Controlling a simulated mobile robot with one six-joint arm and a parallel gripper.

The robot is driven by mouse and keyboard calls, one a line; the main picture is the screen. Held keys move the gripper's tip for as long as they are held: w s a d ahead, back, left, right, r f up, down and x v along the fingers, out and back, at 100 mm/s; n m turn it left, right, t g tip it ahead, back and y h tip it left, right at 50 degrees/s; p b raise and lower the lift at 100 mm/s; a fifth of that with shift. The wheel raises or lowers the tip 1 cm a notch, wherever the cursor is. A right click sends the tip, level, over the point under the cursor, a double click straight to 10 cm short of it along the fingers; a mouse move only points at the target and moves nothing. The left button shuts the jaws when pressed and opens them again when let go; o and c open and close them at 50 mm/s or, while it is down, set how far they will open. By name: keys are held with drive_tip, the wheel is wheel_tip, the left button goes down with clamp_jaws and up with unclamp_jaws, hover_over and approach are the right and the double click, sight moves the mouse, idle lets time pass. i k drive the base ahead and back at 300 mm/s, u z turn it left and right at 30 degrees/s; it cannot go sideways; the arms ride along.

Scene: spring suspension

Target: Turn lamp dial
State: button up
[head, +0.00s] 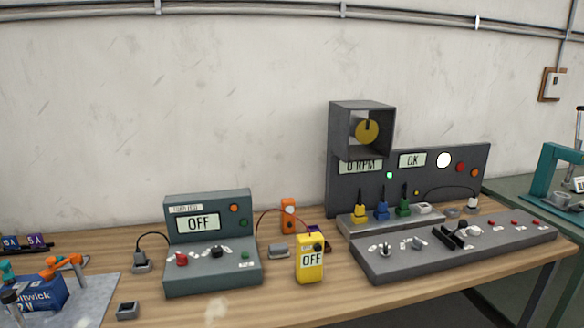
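No dial carries a label I can read as lamp. A grey-green box (212,262) on the table shows OFF on its display (198,223). Its sloped front carries a red knob (181,259) and a black dial (217,252). On the right, a long grey console (455,248) carries a dial (385,250) at its left end and a small lever or knob (418,243) beside it; their labels are too small to read. A white round light (444,160) sits on the dark upright panel (476,165) behind. My gripper is not in view.
A yellow meter (311,259) showing OFF stands between box and console, wired to an orange device (288,215). A blue battery (38,293) with clamps is at lower left. A dark square housing (343,118) juts above the console. Bare wooden table (348,302) lies in front.

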sight(473, 231)
drive_tip(key=z, duration=0.25)
drive_tip(key=k, duration=0.9)
drive_tip(key=z, duration=0.55)
drive_tip(key=k, duration=0.5)
drive_tip(key=z, duration=0.4)
drive_tip(key=i, duration=1.25)
drive_tip(key=u, duration=0.45)
